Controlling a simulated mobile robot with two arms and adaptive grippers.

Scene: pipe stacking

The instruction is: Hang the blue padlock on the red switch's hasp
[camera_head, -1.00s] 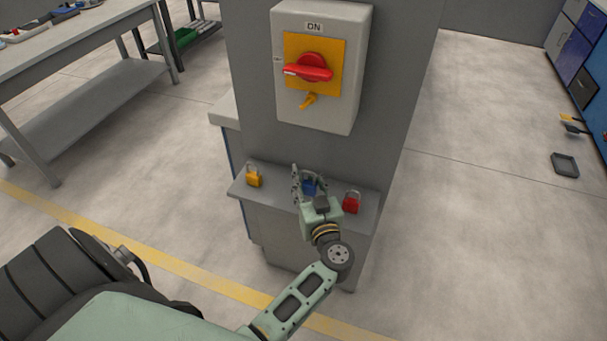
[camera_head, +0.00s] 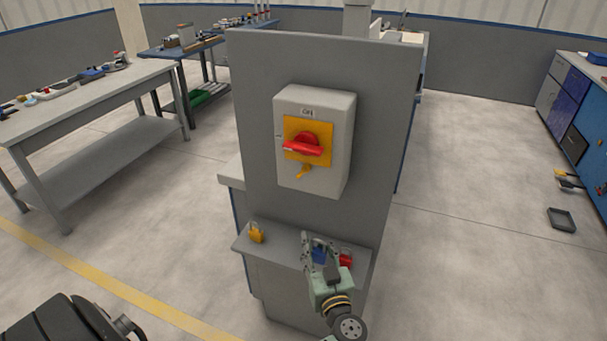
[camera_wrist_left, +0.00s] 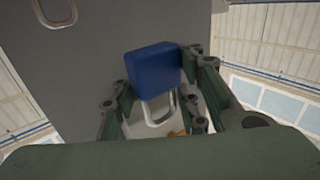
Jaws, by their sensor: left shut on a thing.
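The blue padlock (camera_head: 319,254) is between the fingers of my left gripper (camera_head: 320,250), which is shut on it just above the shelf. In the left wrist view its blue body (camera_wrist_left: 153,68) shows between the fingers, with the pale shackle below it in the picture. Whether it touches the shelf I cannot tell. The red switch (camera_head: 303,146) is on a yellow plate on a grey box marked ON. Its yellow hasp (camera_head: 304,171) is below the handle, above and left of my gripper, with nothing hanging on it. My right gripper is not in view.
A yellow padlock (camera_head: 257,235) stands at the left of the grey shelf (camera_head: 283,245). A red padlock (camera_head: 346,259) is close to my gripper's right side, partly hidden. The grey panel (camera_head: 250,130) rises behind the shelf. The space before the switch box is clear.

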